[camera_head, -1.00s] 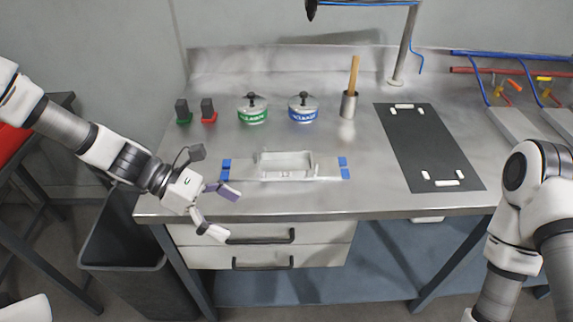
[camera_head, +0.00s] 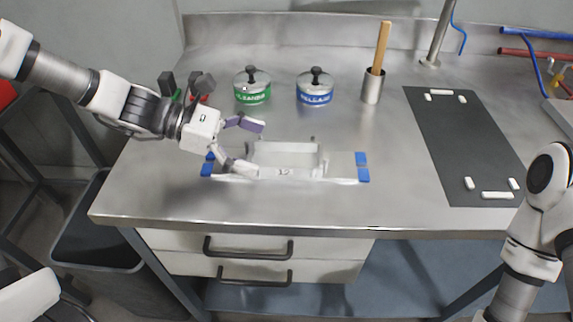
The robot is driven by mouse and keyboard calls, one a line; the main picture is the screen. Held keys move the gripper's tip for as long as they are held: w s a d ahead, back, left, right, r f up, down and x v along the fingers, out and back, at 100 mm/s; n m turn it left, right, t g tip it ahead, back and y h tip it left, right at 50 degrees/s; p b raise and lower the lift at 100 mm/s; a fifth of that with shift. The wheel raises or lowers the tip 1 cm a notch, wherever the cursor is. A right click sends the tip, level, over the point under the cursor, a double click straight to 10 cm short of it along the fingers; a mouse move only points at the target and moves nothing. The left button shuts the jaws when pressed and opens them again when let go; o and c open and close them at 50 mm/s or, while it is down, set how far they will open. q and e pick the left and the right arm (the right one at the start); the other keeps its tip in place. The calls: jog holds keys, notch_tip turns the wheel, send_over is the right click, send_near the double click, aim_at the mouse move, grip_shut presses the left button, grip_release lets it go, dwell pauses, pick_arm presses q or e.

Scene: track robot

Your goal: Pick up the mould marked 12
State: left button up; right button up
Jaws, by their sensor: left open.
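The mould marked 12 (camera_head: 284,172) is a white, box-shaped piece with an open top and a flat flange at each side. It lies on the steel table between blue tape marks (camera_head: 362,167) at its left and right. My left gripper (camera_head: 247,146) is open at the left end of the mould. One finger, purple-tipped, is behind that end and the pale other finger is in front, overlapping the left flange in the picture. I cannot tell whether either finger touches it. My right arm shows at the right edge, but its gripper is out of view.
A green-labelled pot (camera_head: 252,87) and a blue-labelled pot (camera_head: 315,87) stand behind the mould. A metal cup (camera_head: 373,88) holds a wooden handle. A black mat (camera_head: 461,150) with white blocks lies right. Table is clear in front of the mould.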

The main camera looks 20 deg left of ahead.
aim_at(280, 162)
pick_arm(q)
jog(key=b+x, duration=0.1)
jog(key=x, duration=0.3)
jog(key=shift+w+d+f+b, duration=0.1)
jog(key=shift+d+f+b, duration=0.1)
jog(key=shift+d+b, duration=0.2)
jog(key=shift+d, duration=0.1)
jog(key=shift+r, duration=0.1)
jog(key=shift+c, duration=0.4)
jog(key=c, duration=1.4)
jog(key=shift+r, duration=0.15)
